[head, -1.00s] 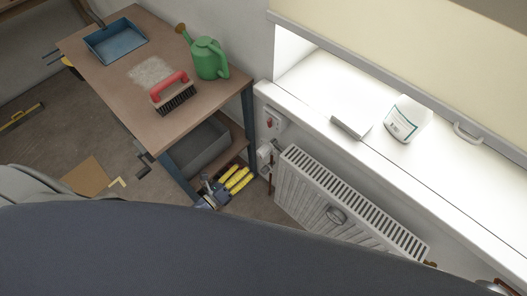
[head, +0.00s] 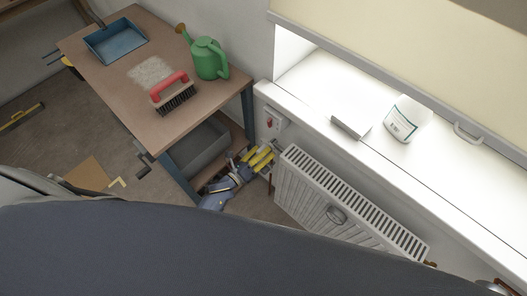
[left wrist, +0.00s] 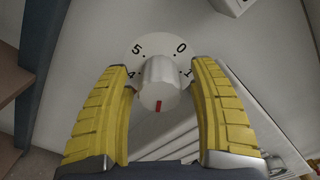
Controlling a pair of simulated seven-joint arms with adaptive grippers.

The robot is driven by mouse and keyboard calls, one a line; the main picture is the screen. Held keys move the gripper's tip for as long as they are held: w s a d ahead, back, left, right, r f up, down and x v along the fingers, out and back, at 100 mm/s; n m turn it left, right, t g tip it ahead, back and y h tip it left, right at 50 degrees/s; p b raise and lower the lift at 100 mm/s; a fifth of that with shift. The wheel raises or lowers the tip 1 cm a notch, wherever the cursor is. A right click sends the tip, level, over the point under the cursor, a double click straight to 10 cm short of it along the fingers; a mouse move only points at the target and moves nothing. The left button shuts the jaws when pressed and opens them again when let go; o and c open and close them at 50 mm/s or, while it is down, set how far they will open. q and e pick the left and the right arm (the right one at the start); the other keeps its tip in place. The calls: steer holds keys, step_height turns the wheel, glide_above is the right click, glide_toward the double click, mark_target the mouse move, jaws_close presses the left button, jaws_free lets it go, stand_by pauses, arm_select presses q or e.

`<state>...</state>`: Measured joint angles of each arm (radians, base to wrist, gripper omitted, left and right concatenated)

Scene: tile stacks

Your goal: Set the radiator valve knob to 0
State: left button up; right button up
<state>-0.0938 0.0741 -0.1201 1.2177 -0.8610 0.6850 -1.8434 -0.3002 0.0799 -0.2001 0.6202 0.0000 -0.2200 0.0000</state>
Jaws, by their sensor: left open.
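The white radiator valve knob (left wrist: 159,84) shows in the left wrist view in front of a round white dial plate (left wrist: 147,48). The numbers 5, 0, 4 and 1 are readable on the plate; its lower part is hidden. The knob's red mark points down in this view, away from the 0 at upper right. My left gripper (left wrist: 160,100) is open, with one yellow finger on each side of the knob and gaps showing between. In the head view my left gripper (head: 263,159) is at the radiator's left end and mostly covers the knob.
The white radiator (head: 335,205) stands below a bright window sill (head: 300,98). A workbench (head: 125,72) at left holds a green watering can (head: 209,58), a red-handled brush (head: 172,93) and a blue dustpan (head: 115,42). A grey bin (head: 200,150) sits under the bench.

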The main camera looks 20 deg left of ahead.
arm_select(q)
jaws_close()
stand_by(0.5)
